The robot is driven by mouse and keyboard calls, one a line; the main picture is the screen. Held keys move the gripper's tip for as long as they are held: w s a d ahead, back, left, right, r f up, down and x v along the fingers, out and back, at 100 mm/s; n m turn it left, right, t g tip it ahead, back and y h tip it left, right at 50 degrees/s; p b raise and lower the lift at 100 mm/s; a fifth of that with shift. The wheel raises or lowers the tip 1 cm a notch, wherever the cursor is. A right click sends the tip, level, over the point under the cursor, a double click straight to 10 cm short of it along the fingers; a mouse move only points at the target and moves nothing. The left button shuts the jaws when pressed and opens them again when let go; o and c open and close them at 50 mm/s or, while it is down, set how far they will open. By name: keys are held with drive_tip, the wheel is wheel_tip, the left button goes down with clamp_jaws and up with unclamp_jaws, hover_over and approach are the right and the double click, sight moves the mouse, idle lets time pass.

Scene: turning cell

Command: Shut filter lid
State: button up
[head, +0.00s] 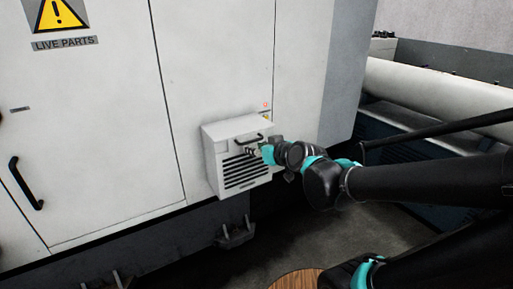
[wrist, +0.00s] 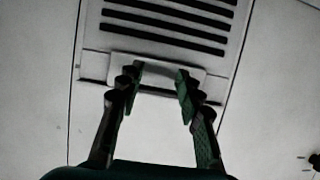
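The filter box (head: 215,160) is a pale grey box sticking out of the machine cabinet's front, with dark louvres (head: 246,174) on its face. A pale raised strip (wrist: 158,66) beside the louvres (wrist: 165,24) lies beyond and between the fingertips. I cannot tell whether they touch it, nor whether the lid stands slightly open.
The cabinet (head: 110,120) has a tall door with a black handle (head: 26,184) at the left and a yellow warning sign (head: 59,15) above. A bracket (head: 236,234) juts out below the box. A large pale cylinder (head: 430,88) lies at the right. Dark floor is open below.

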drive_tip(key=o, duration=1.2)
drive_tip(key=shift+s+d, duration=0.1)
drive_tip(key=v, duration=0.7)
drive_tip(key=shift+s+r, duration=0.15)
